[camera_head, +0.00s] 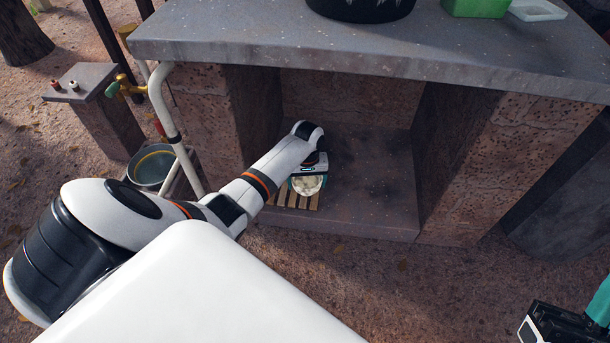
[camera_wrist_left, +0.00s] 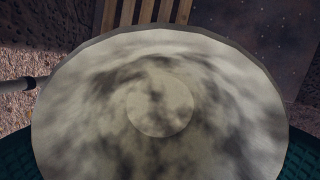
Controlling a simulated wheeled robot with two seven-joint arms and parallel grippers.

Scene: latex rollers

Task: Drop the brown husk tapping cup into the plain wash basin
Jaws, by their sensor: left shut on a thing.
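My left gripper (camera_head: 308,176) is shut on a round, pale cup (camera_head: 307,186) inside the recess under the counter. In the left wrist view the cup (camera_wrist_left: 160,105) fills most of the picture, mottled pale grey with dark patches and a small round centre; its brown colour does not show. Teal finger pads touch both its sides. It is at the slatted wooden rack (camera_head: 297,201); I cannot tell whether it rests on it. A plain grey basin (camera_head: 152,168) stands left, below the tap. My right gripper (camera_head: 560,325) is cut off at the lower right.
The stone counter (camera_head: 330,45) overhangs the recess, with stone piers (camera_head: 208,115) at its sides. A pale bent pipe (camera_head: 165,110) stands between recess and basin. A black tub (camera_head: 360,8) and green container (camera_head: 475,8) sit on top.

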